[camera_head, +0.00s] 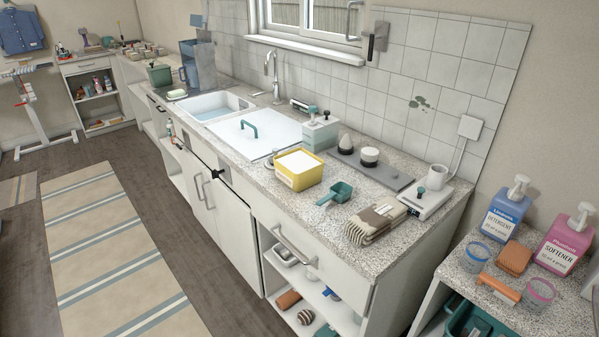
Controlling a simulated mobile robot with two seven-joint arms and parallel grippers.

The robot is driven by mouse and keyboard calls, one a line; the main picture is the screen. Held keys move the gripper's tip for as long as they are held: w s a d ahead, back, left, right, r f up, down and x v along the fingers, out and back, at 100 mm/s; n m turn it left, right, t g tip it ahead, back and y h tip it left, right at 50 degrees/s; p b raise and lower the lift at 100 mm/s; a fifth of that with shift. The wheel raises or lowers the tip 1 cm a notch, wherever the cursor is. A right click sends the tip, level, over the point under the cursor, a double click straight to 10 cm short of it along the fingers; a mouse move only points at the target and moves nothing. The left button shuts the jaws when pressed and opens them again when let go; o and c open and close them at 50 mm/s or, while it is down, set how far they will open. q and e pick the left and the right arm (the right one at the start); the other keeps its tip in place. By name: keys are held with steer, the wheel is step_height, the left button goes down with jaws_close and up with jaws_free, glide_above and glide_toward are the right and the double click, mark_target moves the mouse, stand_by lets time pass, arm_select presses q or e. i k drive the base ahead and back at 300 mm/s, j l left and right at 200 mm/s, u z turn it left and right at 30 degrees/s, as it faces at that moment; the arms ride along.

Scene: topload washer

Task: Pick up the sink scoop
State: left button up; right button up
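The sink scoop seems to be the small dark green scoop (338,192) with a short handle. It lies on the speckled countertop (312,210), to the right of a yellow tub (299,169) and to the left of a folded striped towel (374,224). Its handle points toward the front left. Neither of my grippers shows in the head view, and nothing covers the scoop.
A white board with a green handle (252,135) lies beside the sink (212,105). Behind the scoop is a grey tray (371,170) with rounded items; a white device (425,199) stands right. Detergent (505,212) and softener (565,240) bottles stand on a lower-right surface.

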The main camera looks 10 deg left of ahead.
mark_target(341, 192)
steer(key=i+j+z, duration=0.1)
steer(key=z, duration=0.5)
steer(key=i+j+z, duration=0.1)
steer(key=j+z, duration=0.2)
steer(key=j, duration=0.15)
steer(key=j+z, duration=0.25)
steer(key=j, duration=0.15)
steer(key=j+z, duration=0.25)
steer(key=j, duration=0.7)
steer(key=j+z, duration=0.15)
steer(key=j, duration=1.7)
